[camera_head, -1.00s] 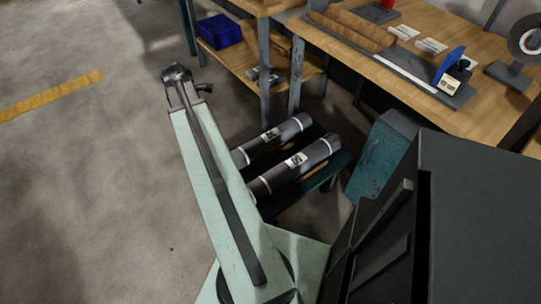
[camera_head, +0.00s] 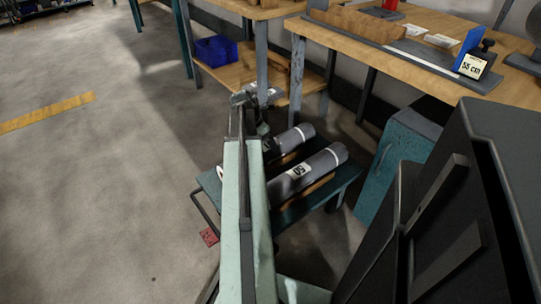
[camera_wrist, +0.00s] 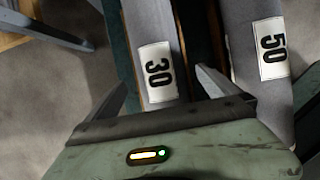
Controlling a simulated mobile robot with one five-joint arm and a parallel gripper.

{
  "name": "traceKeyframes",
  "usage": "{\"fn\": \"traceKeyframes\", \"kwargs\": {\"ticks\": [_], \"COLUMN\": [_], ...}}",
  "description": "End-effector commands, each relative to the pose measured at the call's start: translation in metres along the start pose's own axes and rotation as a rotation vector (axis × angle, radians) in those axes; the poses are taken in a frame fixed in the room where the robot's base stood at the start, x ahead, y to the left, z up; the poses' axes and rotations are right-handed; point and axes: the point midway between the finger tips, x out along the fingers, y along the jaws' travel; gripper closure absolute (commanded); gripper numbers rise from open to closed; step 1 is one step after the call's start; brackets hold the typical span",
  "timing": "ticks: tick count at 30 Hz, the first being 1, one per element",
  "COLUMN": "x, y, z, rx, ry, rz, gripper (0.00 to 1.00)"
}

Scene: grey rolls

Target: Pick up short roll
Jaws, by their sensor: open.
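The grey roll labelled 30 (camera_wrist: 157,68) lies in the wrist view beside a grey roll labelled 50 (camera_wrist: 262,50). In the head view, the 50 roll (camera_head: 312,172) lies in front, and the 30 roll (camera_head: 297,136) lies behind it, partly hidden by my arm. Both rest on a low teal cart (camera_head: 335,188). My gripper (camera_wrist: 163,90) is open and empty. In the wrist view its fingers appear on either side of the 30 roll, one overlapping the gap between the rolls. I cannot tell how far above the roll they are.
A teal cabinet (camera_head: 392,170) stands to the right of the cart. A wooden workbench (camera_head: 430,48) and a shelf with a blue bin (camera_head: 216,49) are behind. Open concrete floor (camera_head: 100,190) lies to the left.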

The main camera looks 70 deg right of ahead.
Motion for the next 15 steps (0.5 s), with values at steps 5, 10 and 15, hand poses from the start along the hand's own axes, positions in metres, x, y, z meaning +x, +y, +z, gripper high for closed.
{"fn": "traceKeyframes", "kwargs": {"ticks": [5,10,15], "x": [0.012,0.043,0.053], "y": [0.0,-0.001,0.0], "z": [-0.003,-0.009,-0.007], "rx": [0.0,0.001,-0.001], "ry": [0.0,0.0,0.001], "rz": [0.0,0.0,0.001], "gripper": [0.0,0.0,0.0]}}
